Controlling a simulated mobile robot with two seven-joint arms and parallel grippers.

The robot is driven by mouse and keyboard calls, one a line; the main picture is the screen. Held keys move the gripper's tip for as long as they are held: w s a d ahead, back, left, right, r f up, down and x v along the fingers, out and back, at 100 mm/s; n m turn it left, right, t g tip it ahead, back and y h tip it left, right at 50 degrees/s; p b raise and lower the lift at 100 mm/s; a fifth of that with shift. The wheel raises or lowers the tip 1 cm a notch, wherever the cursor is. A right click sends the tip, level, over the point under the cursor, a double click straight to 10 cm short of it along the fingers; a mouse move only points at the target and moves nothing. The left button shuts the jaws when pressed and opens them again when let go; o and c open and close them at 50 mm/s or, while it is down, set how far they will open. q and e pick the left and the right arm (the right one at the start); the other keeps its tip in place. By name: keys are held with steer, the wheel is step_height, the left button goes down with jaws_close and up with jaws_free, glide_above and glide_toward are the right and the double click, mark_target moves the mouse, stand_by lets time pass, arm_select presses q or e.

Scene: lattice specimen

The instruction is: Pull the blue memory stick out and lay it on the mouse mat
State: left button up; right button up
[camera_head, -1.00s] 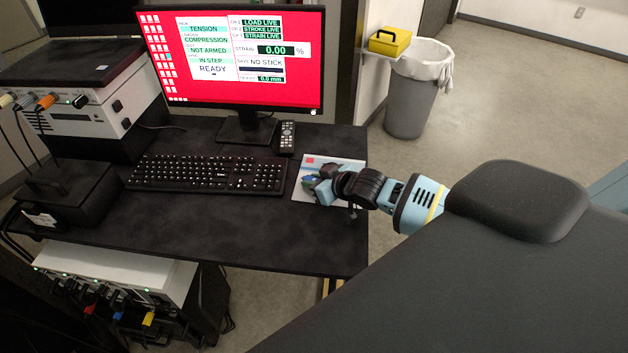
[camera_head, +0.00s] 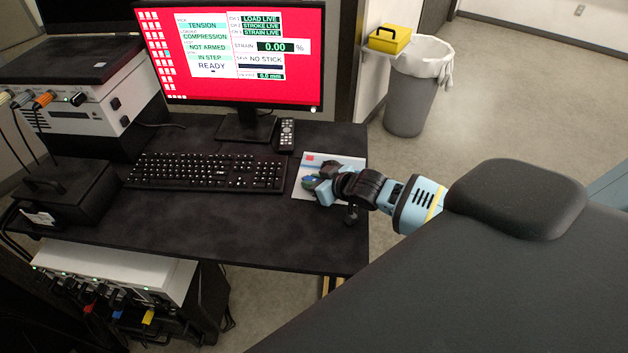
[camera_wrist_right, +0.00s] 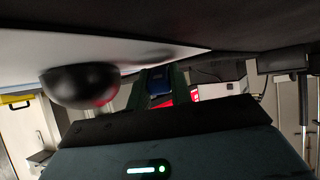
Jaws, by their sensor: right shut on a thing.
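The mouse mat (camera_head: 346,162) is a pale sheet with a printed picture at the right end of the desk. My right gripper (camera_head: 321,189) is low over it and hides part of it. In the right wrist view the gripper (camera_wrist_right: 158,84) is shut on the small blue memory stick (camera_wrist_right: 159,88), close to the pale mat surface (camera_wrist_right: 50,50). I cannot tell whether the stick touches the mat. A dark rounded mouse (camera_wrist_right: 78,86) is beside the gripper. My left gripper is not in view.
The keyboard (camera_head: 205,171) lies left of the mat and a remote (camera_head: 287,135) behind it. The monitor (camera_head: 235,55) stands at the back and reads "NO STICK". The desk front (camera_head: 220,225) is clear. A bin (camera_head: 412,95) stands beyond the desk.

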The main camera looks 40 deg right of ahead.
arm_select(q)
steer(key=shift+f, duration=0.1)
arm_select(e)
steer(key=shift+f, duration=0.1)
stand_by(0.3)
steer(key=o, duration=1.5)
steer(key=shift+f, duration=0.1)
steer(key=shift+s, duration=0.1)
steer(key=shift+r+p+v, duration=0.2)
steer(key=shift+p+v, duration=0.7)
steer(key=shift+v, duration=0.35)
steer(key=shift+p+v, duration=0.85)
steer(key=shift+v, duration=0.3)
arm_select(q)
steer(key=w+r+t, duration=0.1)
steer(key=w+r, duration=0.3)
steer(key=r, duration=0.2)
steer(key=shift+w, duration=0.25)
